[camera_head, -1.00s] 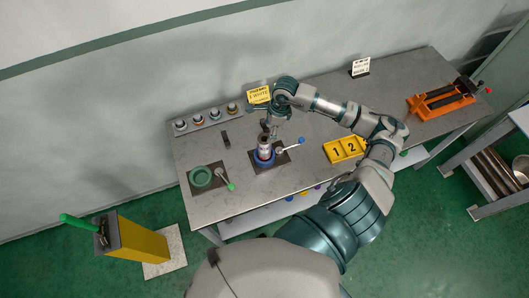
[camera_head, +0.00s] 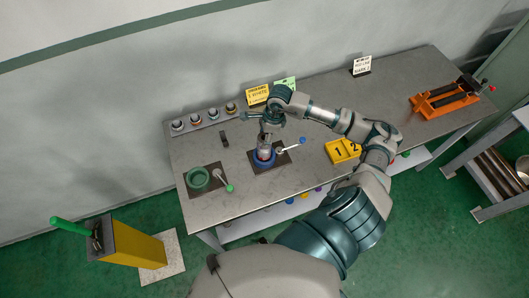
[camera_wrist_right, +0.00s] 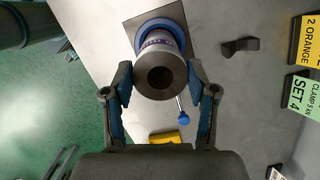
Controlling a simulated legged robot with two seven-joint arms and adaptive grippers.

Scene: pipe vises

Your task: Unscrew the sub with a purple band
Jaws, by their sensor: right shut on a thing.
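The sub (camera_head: 264,151) stands upright in the blue ring-shaped vise (camera_head: 262,163) on the table. In the right wrist view the sub (camera_wrist_right: 161,72) shows its dark open top end toward the camera, with a purple band below the rim. The blue vise (camera_wrist_right: 160,24) surrounds its lower part. My right gripper (camera_head: 268,128) is over the sub from above. In the right wrist view the right gripper (camera_wrist_right: 159,76) has one finger on each side of the sub's upper end and is shut on it. My left gripper is out of view.
A green ring vise (camera_head: 197,178) sits to the left, and a rack with several small parts (camera_head: 205,120) lies at the back. Signs (camera_head: 257,94) stand behind.

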